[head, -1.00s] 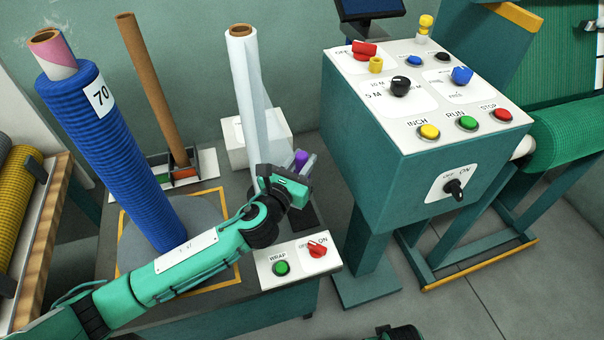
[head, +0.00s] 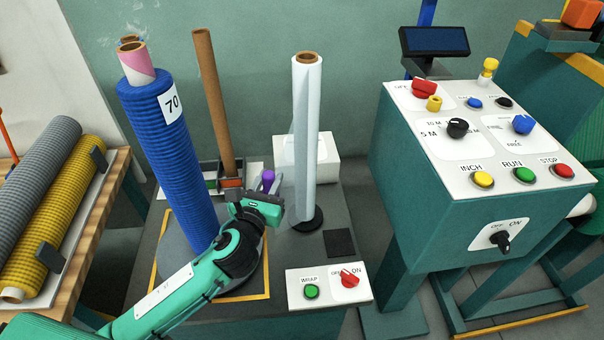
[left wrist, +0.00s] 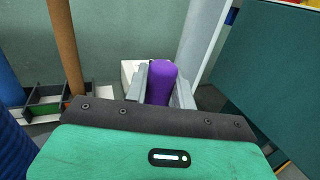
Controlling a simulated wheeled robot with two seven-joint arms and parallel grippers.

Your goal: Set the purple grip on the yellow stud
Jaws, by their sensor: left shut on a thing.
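The purple grip (head: 268,178) is upright between the fingers of my left gripper (head: 270,192), which is shut on it. In the left wrist view the purple grip (left wrist: 160,83) stands between the two grey fingers, its lower end hidden by the gripper body. A short yellow stud-like cylinder (head: 434,104) stands on the control box top, beside the red lever. A taller yellow piece (head: 489,68) stands at the box's back edge. I cannot tell for sure which is the yellow stud. My gripper is well left of both. My right gripper is not in view.
The white film roll (head: 306,140) stands upright between my left gripper and the control box (head: 470,215). A brown tube (head: 212,100) and blue netting roll (head: 165,150) stand to the left. Black, blue and red knobs crowd the box top. A wrap switch panel (head: 328,287) is in front.

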